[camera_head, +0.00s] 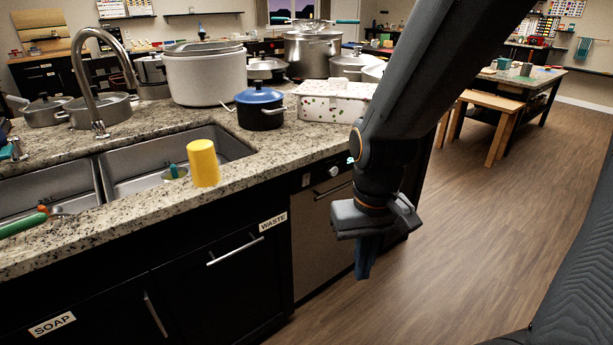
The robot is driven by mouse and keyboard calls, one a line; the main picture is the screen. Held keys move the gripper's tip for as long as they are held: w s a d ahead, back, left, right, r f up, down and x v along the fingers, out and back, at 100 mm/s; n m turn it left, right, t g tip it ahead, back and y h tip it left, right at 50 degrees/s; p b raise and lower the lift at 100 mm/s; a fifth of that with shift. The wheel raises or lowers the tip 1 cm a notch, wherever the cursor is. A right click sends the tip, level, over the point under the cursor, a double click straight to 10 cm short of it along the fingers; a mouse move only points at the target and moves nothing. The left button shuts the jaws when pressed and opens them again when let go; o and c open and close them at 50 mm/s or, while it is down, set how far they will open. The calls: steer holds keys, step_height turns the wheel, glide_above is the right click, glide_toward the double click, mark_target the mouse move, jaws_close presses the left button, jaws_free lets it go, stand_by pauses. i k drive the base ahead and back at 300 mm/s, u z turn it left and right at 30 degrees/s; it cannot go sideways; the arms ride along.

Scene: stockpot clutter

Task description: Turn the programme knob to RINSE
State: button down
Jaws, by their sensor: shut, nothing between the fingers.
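The dishwasher (322,238) is a grey-fronted appliance under the counter, right of the WASTE cupboard. Its programme knob (334,171) is a small pale round knob on the dark strip above the door handle (332,191). The knob's setting and any lettering round it are too small to read. My gripper (362,272) is shut and empty, pointing down in front of the dishwasher's right part. It is lower than the knob and to its right, apart from it. My arm hides the right end of the panel.
A yellow cup (203,163) stands on the counter's front edge by the sink (130,180). A blue pot (260,106), a speckled box (333,101) and several stockpots crowd the counter. A wooden bench (487,118) stands at the right; the floor (470,240) before me is clear.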

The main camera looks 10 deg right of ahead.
mark_target(332, 170)
steer(key=u, duration=0.55)
steer(key=i, duration=0.35)
steer(key=z, duration=1.4)
